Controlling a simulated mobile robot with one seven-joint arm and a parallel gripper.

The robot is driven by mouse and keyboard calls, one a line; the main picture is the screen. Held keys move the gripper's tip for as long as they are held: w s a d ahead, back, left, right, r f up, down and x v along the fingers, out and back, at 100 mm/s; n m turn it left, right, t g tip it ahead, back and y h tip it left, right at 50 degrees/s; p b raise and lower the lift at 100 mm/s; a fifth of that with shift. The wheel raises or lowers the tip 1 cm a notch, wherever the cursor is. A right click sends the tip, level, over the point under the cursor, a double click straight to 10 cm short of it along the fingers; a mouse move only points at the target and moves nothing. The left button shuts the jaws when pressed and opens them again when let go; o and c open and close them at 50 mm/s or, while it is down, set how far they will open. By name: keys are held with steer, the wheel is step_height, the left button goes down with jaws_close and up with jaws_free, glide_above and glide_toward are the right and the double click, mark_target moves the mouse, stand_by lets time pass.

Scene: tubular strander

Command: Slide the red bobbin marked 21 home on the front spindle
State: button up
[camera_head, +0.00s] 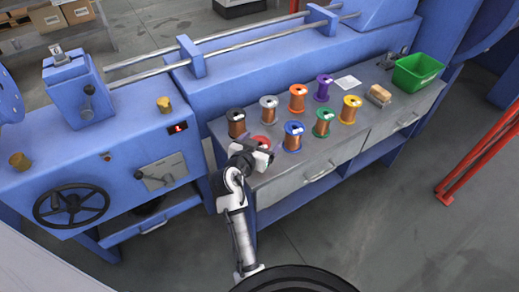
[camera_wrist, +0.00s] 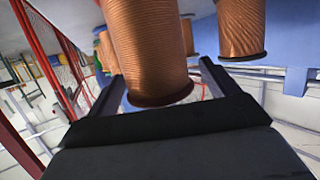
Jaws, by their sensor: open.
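The red bobbin (camera_head: 261,142) stands on the grey bench, mostly hidden behind my gripper (camera_head: 262,158); its number cannot be read. In the wrist view a copper-wound bobbin with a dark red rim (camera_wrist: 150,45) stands between the two open fingers of my gripper (camera_wrist: 162,72). It is probably the red one. The fingers are apart, with no clear contact on the winding. The front spindle cannot be made out with certainty; the blue machine (camera_head: 120,150) on the left carries short brass-coloured knobs (camera_head: 165,104).
Close by on the bench (camera_head: 325,158) stand a brown bobbin (camera_head: 236,122), a grey bobbin (camera_head: 268,108) and a blue bobbin (camera_head: 293,135). Orange, purple, green and yellow bobbins stand beyond. A green bin (camera_head: 416,72) is at the far right. A handwheel (camera_head: 71,205) projects at left.

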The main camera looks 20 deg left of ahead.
steer(key=shift+w+f, duration=0.2)
steer(key=shift+w, duration=0.25)
steer(key=shift+c, duration=0.2)
steer(key=c, duration=1.7)
steer(key=shift+r, duration=0.1)
